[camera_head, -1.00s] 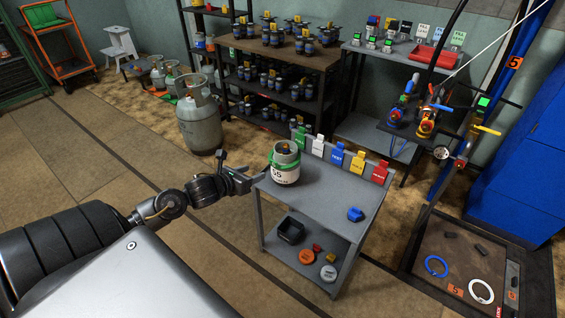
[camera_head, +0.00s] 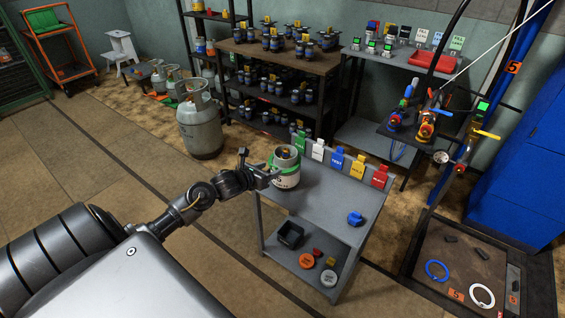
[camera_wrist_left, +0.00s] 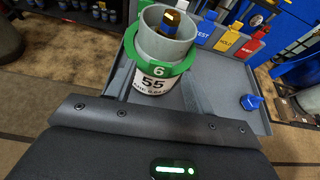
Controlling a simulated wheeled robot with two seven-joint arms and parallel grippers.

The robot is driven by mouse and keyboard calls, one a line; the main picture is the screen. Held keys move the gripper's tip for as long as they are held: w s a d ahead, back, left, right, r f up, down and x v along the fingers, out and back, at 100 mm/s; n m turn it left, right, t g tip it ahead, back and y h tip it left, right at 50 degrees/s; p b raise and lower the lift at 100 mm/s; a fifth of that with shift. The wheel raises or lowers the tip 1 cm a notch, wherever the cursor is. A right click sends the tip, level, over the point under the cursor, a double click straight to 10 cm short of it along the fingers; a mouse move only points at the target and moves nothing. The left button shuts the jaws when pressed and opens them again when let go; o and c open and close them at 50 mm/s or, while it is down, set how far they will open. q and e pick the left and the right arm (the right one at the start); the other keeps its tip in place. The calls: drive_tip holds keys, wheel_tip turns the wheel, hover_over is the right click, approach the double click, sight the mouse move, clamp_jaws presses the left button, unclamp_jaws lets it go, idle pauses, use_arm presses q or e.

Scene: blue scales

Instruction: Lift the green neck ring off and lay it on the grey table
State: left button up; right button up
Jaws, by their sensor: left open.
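The green neck ring (camera_head: 285,169) sits around the grey collar of a small white-and-grey gas cylinder (camera_head: 287,182), which stands upright at the left end of the grey table (camera_head: 320,205). In the left wrist view the ring (camera_wrist_left: 183,68) shows a "6" on its front tab, above the "55" on the cylinder (camera_wrist_left: 152,85). My left gripper (camera_head: 266,175) is open at the near left side of the cylinder, about level with the ring. Whether its fingers touch the ring cannot be told. My right gripper is not in view.
Several coloured tags (camera_head: 337,160) stand along the table's back edge. A small blue object (camera_head: 355,218) lies to the right, with bare tabletop between it and the cylinder. The lower shelf holds a black bin (camera_head: 290,235) and some discs.

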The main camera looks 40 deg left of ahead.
use_arm(q)
drive_tip(key=shift+x, duration=0.75)
drive_tip(key=shift+w+f, duration=0.15)
drive_tip(key=shift+w, duration=0.25)
drive_tip(key=c, duration=1)
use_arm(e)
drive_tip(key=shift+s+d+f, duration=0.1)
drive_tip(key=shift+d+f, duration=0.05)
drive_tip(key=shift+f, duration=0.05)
use_arm(q)
drive_tip(key=shift+c, duration=0.2)
